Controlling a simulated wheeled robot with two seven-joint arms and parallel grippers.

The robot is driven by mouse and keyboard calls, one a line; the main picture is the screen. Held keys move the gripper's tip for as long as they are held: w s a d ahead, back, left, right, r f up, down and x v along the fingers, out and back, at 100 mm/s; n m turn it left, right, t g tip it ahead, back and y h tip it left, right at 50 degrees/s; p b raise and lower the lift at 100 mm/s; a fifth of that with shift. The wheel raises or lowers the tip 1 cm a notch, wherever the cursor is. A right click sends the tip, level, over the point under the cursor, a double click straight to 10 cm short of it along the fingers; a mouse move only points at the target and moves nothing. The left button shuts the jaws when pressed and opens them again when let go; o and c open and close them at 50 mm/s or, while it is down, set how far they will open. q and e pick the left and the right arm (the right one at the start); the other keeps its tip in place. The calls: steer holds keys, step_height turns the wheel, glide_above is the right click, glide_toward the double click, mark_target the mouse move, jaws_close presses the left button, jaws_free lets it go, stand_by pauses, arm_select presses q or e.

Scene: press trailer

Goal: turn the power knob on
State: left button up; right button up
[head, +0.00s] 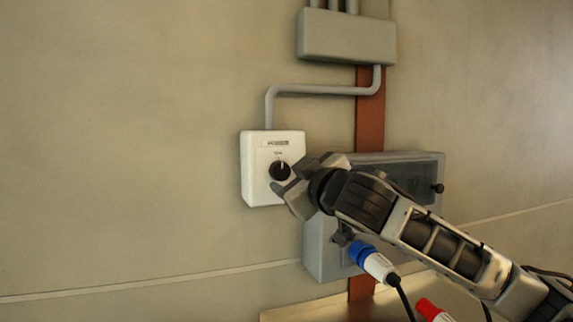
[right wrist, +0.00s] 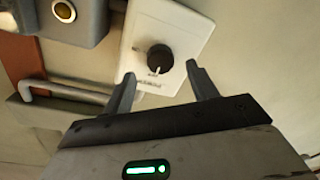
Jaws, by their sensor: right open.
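The power knob (head: 280,171) is a round black dial with a white pointer line on a white wall box (head: 257,178). In the head view its pointer line looks roughly upright. The knob (right wrist: 159,59) also shows in the right wrist view, beyond the fingers, with the white box (right wrist: 186,40) around it. My right gripper (head: 283,186) is at the lower right of the knob in the head view. In the right wrist view the right gripper (right wrist: 160,82) is open and empty, its fingers apart on either side below the knob. Contact cannot be told. My left gripper is not in view.
A grey box (head: 322,262) with a dark window is on the wall behind my right arm. A blue plug (head: 364,252) and a red plug (head: 428,308) hang below. A grey conduit (head: 320,88) runs up to an upper grey box (head: 347,38). The wall at left is clear.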

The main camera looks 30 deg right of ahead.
mark_target(283, 173)
steer(key=shift+w+d+r+p, duration=0.15)
steer(key=shift+w+p, duration=0.15)
steer(key=shift+w, duration=0.95)
steer(key=shift+w+d+f, duration=0.1)
steer(key=shift+w+f, duration=0.1)
steer(key=shift+w, duration=0.3)
steer(key=c, duration=1)
